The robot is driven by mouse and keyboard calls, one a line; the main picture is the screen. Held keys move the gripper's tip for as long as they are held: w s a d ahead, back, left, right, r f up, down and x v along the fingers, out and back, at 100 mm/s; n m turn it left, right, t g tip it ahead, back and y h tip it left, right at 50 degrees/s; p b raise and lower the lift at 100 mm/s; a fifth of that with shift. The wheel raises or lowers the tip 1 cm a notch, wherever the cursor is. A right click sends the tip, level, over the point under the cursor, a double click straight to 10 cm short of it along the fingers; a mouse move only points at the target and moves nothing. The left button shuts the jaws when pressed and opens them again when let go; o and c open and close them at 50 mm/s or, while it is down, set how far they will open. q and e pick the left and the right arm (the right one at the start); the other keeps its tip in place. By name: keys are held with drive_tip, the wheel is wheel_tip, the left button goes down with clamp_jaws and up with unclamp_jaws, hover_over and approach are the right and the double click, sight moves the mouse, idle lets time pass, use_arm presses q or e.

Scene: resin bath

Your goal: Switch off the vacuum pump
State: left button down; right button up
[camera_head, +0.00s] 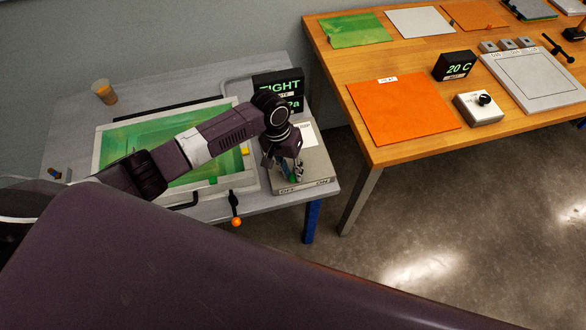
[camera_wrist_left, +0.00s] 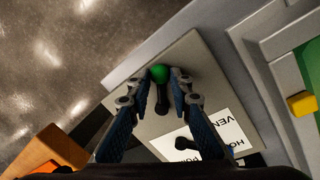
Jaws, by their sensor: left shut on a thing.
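The pump's grey control box (camera_head: 318,168) stands at the right end of the grey bench, with OFF and ON printed along its front edge. My left gripper (camera_head: 294,172) reaches down over the box near the OFF end. In the left wrist view my left gripper (camera_wrist_left: 160,78) is shut on the green knob (camera_wrist_left: 159,72) of a short black lever. The lever's exact lean towards OFF or ON cannot be told. A black display (camera_head: 278,84) behind the box reads TIGHT, partly hidden by my arm. My right gripper is not in view.
The green bath's pale frame (camera_head: 250,172) is left of the box, with an orange-knobbed handle (camera_head: 235,220) in front. A wooden table (camera_head: 345,135) stands right, beyond a floor gap.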

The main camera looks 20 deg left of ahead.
use_arm(q)
drive_tip(key=c, duration=2)
unclamp_jaws()
drive_tip(key=shift+a, duration=0.1)
drive_tip(key=shift+c, duration=0.2)
wheel_tip(320, 180, up, 12)
drive_tip(key=a, duration=0.2)
drive_tip(key=shift+a, duration=0.15)
drive_tip(key=shift+f, duration=0.15)
